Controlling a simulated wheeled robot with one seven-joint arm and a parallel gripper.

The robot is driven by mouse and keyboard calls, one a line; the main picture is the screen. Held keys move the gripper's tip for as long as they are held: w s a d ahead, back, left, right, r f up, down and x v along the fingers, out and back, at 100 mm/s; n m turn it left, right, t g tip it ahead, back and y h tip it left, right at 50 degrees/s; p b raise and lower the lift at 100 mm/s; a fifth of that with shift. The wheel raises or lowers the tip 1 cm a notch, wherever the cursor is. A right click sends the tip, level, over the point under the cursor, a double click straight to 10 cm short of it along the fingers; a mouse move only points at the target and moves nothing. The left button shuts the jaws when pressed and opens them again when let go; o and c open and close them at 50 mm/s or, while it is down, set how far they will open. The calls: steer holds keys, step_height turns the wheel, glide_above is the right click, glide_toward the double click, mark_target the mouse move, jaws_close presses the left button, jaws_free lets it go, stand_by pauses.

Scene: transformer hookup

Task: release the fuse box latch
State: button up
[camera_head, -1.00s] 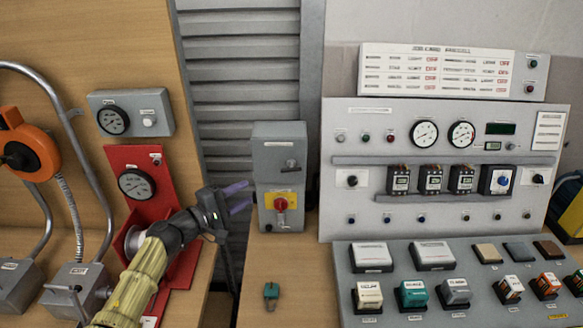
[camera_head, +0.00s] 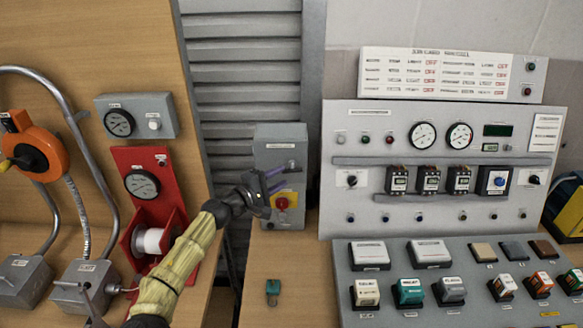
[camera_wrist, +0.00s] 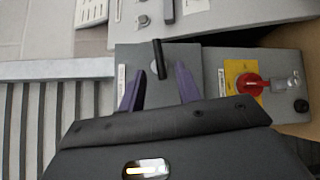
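The fuse box (camera_head: 281,150) is a grey box on the bench beside the shutter, with a red rotary switch (camera_head: 282,203) on a yellow plate on its lower part. Its latch, a dark bar-shaped handle, shows in the wrist view (camera_wrist: 159,58) on the upper door. My gripper (camera_head: 273,178) is in front of the box's upper part. In the wrist view my gripper (camera_wrist: 158,85) has its two purple fingers spread apart, with the latch between and just beyond their tips. Nothing is held. The latch is small and partly hard to make out in the head view.
A control panel (camera_head: 440,113) with gauges stands right of the box, with a sloped desk of coloured blocks (camera_head: 405,308) before it. A green padlock-like item (camera_head: 273,288) lies on the bench. A red gauge stand (camera_head: 133,160) is left of my arm.

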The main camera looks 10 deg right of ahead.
mark_target(289, 172)
steer(key=p+x, duration=0.1)
steer(key=x, duration=0.4)
steer(key=shift+w+d, duration=0.25)
steer(key=shift+d, duration=0.05)
jaws_close()
